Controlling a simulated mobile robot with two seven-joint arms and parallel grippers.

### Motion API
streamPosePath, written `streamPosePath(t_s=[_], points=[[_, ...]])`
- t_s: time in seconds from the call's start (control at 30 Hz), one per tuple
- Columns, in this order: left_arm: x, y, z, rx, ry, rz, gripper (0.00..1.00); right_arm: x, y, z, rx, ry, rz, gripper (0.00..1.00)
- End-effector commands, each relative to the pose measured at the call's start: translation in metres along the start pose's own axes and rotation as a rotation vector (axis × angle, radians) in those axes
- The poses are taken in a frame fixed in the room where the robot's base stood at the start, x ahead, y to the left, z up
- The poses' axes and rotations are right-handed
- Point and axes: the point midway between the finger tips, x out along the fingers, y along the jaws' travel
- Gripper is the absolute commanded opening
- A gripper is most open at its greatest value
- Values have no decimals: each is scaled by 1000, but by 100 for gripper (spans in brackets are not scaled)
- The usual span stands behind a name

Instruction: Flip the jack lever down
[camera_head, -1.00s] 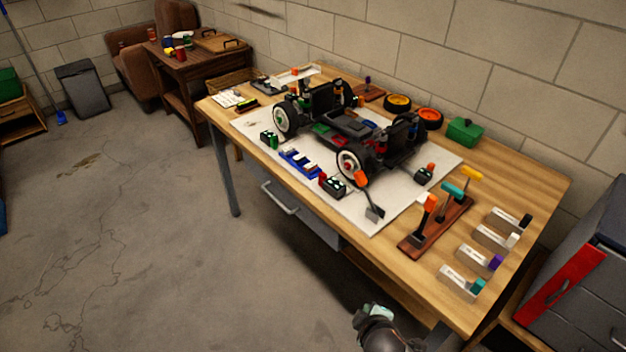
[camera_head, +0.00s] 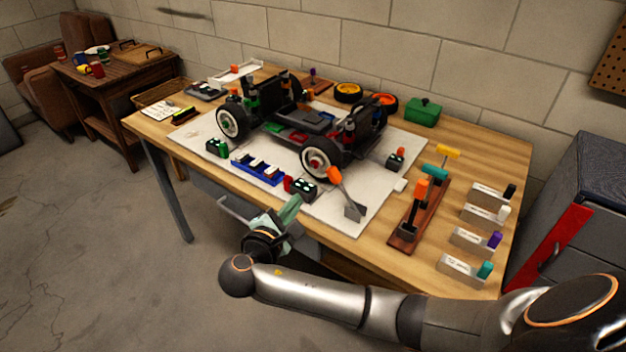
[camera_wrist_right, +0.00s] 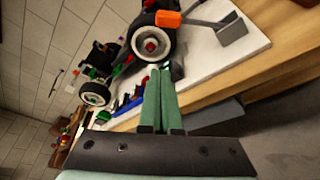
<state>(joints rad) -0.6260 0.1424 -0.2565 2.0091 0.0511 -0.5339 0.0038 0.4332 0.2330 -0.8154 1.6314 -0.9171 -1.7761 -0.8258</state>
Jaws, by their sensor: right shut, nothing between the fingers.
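The jack lever (camera_head: 346,196) stands tilted on the white mat beside the near wheel of the car. It has an orange end at the top, by the wheel, and a grey plate at its foot. In the right wrist view its orange end (camera_wrist_right: 168,19) shows against the wheel, with the grey plate to the right. My right gripper (camera_head: 290,207) is at the table's front edge, left of the lever and apart from it. Its green fingers (camera_wrist_right: 160,85) are closed together with nothing between them. The partly stripped racecar (camera_head: 310,128) sits on the mat. My left gripper is out of view.
A blue holder (camera_head: 258,172) and a small black block with a red side (camera_head: 304,188) lie between my gripper and the car. A brown tool stand (camera_head: 403,243) is right of the lever. Several labelled holders line the table's right end.

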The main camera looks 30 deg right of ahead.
Motion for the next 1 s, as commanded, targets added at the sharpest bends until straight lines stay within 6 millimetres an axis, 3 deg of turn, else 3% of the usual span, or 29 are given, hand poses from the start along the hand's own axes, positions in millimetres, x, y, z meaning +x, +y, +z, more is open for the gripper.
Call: streamPosePath(t_s=[0.2, 0.33, 0.77, 1.0], points=[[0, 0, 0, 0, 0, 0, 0, 2, 0, 0, 1, 1, -1, 0], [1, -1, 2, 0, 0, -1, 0, 15, -1, 0, 1, -1, 0, 0], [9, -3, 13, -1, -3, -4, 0, 105, -2, 0, 3, -2, -2, 0], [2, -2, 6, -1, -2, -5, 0, 91, 0, 28, 3, 4, 0, 0]])
